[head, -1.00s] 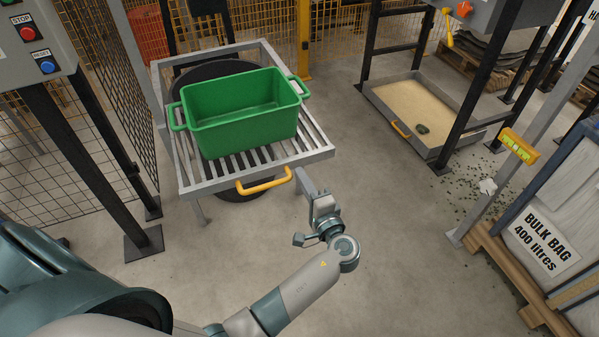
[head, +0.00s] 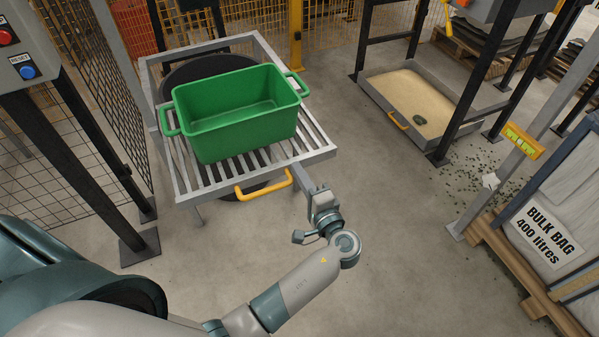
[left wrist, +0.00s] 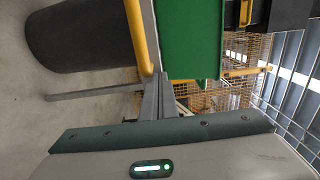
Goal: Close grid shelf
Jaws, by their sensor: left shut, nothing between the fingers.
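The grid shelf (head: 222,187) is a grey slatted frame standing out into the open floor, with a yellow handle (head: 263,187) on its front edge. A green crate (head: 240,140) with side handles sits on its slats. My left gripper (head: 304,177) is shut and empty at the front right of the shelf, just right of the handle; contact with the frame is unclear. In the left wrist view, the shut fingers (left wrist: 158,95) point toward the yellow handle (left wrist: 138,38) and the green crate (left wrist: 195,35). My right gripper is out of view.
A dark round drum (head: 172,85) stands under the shelf. A control box (head: 30,50) on black posts and mesh fencing are at left. A sand tray (head: 370,98) and a bulk bag (head: 555,205) are at right.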

